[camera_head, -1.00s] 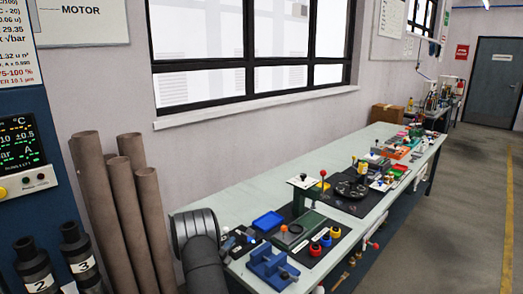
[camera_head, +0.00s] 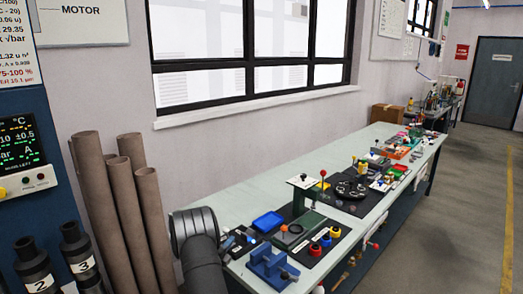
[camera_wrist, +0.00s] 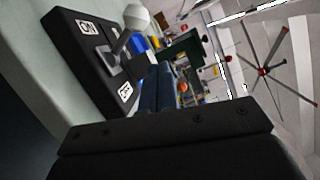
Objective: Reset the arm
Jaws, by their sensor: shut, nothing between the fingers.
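My gripper (camera_wrist: 165,140) shows in the wrist view as a wide dark bar with screws across the bottom. It is shut with nothing held. Its fingertips are hard to make out in the dark. In the head view, a dark grey rounded part of my own arm (camera_head: 195,235) stands at the near left end of the workbench (camera_head: 225,205); the gripper is not seen there. In the wrist view, a black block with white labels (camera_wrist: 90,50) and a white ball-shaped knob (camera_wrist: 137,17) lie beyond the gripper, in a tilted view.
The bench carries a blue vise (camera_head: 270,268), a blue tray (camera_head: 268,221), a green press (camera_head: 303,195) and a black round fixture (camera_head: 350,188). Brown tubes (camera_head: 118,205) stand at left, near black numbered parts (camera_head: 80,250). The floor at right (camera_head: 440,230) is clear.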

